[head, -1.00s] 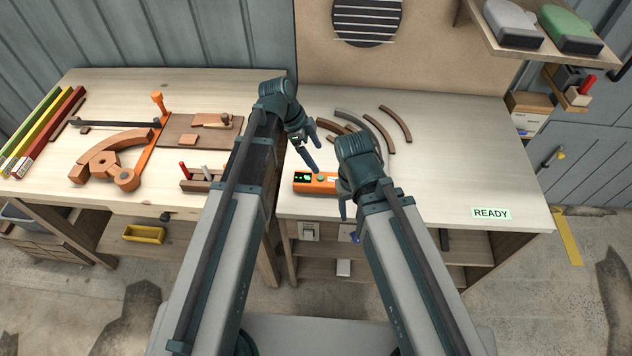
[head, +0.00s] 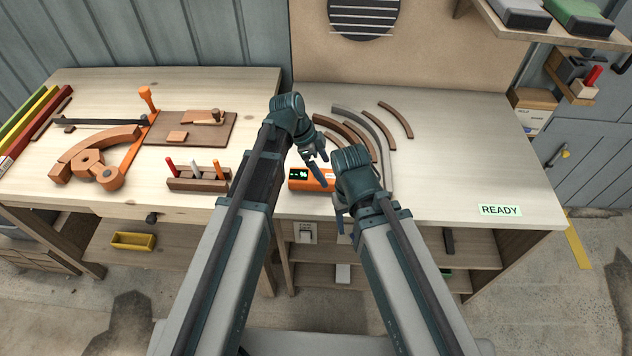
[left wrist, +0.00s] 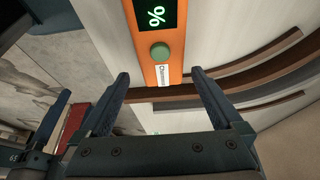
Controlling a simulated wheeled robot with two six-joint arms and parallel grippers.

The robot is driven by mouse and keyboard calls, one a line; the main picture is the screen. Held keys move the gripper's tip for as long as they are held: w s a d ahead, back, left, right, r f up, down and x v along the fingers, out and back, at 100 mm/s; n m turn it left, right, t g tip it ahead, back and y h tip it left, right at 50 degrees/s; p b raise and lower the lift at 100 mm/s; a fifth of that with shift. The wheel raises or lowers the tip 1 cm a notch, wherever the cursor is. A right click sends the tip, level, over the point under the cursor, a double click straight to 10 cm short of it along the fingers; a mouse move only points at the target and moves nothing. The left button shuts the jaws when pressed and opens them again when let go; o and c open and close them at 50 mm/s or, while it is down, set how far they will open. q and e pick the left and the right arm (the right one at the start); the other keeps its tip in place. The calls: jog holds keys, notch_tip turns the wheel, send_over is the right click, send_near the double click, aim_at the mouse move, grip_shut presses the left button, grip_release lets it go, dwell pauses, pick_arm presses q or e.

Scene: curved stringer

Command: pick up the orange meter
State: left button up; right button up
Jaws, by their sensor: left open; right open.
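The orange meter (head: 304,181) lies on the right-hand bench near its front edge, with a dark screen showing green marks. In the left wrist view the meter (left wrist: 171,72) shows its screen, a round green button and a white label. My left gripper (head: 319,170) is open and hangs over the meter's right part, hiding some of it. In the left wrist view the open fingers (left wrist: 158,92) are spread to either side of the meter's near end, nothing between them gripped. My right gripper (head: 342,218) is at the bench's front edge, right of the meter, mostly hidden by its own wrist.
Curved brown strips (head: 396,119) and a grey curved strip (head: 380,135) lie behind and right of the meter. A wooden rack with handled tools (head: 198,184) stands to the left. The bench is clear around the READY label (head: 500,210).

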aim_at(328, 175)
pick_arm(q)
jog(key=b+x, duration=0.4)
jog(key=x, duration=0.1)
jog(key=shift+w+a+f+b, duration=0.15)
jog(key=shift+w+f+b, duration=0.05)
jog(key=shift+b, duration=0.2)
jog(key=shift+r, duration=0.1)
jog(key=c, duration=1.2)
jog(key=shift+r, duration=0.15)
jog(key=shift+c, duration=0.2)
notch_tip(328, 175, up, 10)
jog(key=p, duration=1)
